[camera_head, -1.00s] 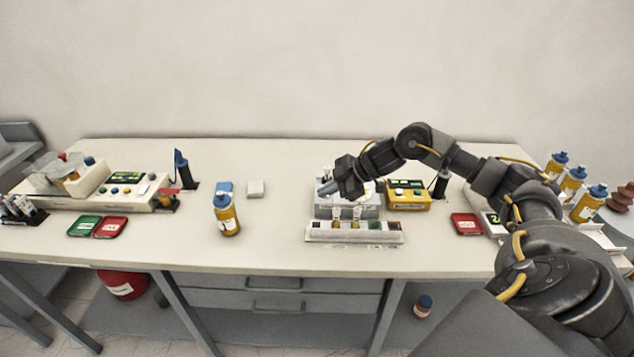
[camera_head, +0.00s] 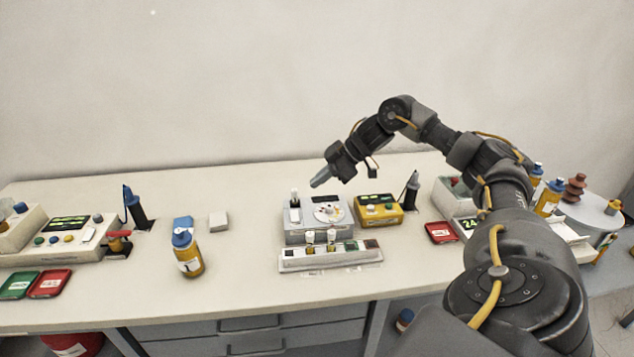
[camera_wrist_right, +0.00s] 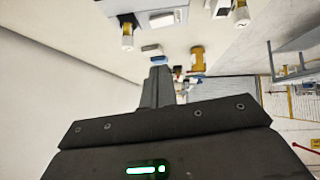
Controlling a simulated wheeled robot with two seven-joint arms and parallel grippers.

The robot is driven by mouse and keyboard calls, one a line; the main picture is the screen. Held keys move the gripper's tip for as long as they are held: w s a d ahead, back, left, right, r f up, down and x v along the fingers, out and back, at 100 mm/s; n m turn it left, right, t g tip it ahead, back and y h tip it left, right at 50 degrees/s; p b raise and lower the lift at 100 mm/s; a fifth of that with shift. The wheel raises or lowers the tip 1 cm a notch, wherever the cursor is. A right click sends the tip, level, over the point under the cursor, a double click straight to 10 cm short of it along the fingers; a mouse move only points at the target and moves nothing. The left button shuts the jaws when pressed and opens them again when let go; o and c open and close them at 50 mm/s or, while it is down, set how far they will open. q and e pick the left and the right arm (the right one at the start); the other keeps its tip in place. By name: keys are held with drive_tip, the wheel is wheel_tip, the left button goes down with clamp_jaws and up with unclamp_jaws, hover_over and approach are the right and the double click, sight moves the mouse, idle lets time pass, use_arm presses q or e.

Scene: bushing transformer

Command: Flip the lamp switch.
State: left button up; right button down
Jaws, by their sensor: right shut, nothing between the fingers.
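A grey box (camera_head: 320,229) stands on the bench, with a slim white upright part (camera_head: 295,207) on its left and a round dial with coloured marks (camera_head: 328,211) on its right. I cannot tell for certain which part is the lamp switch. My right gripper (camera_head: 319,181) is shut and empty, pointing down-left above the back of the grey box, apart from it. In the right wrist view its fingers (camera_wrist_right: 158,82) show together with nothing between them. My left gripper is not in view.
A white rack (camera_head: 332,258) with two small vials stands in front of the grey box. A yellow box (camera_head: 378,209) is on its right, with a red tray (camera_head: 440,232) beyond. A yellow bottle (camera_head: 187,252) stands left. The bench between bottle and rack is clear.

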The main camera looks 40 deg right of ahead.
drive_tip(key=p, duration=0.2)
hover_over(295, 216)
drive_tip(key=d, duration=0.2)
drive_tip(key=f, duration=0.5)
drive_tip(key=shift+s+a, duration=0.15)
drive_tip(key=shift+s, duration=0.2)
drive_tip(key=f+p, duration=0.1)
drive_tip(key=f, duration=0.2)
drive_tip(key=shift+w+f, duration=0.1)
drive_tip(key=shift+w, duration=0.1)
drive_tip(key=shift+f, duration=0.55)
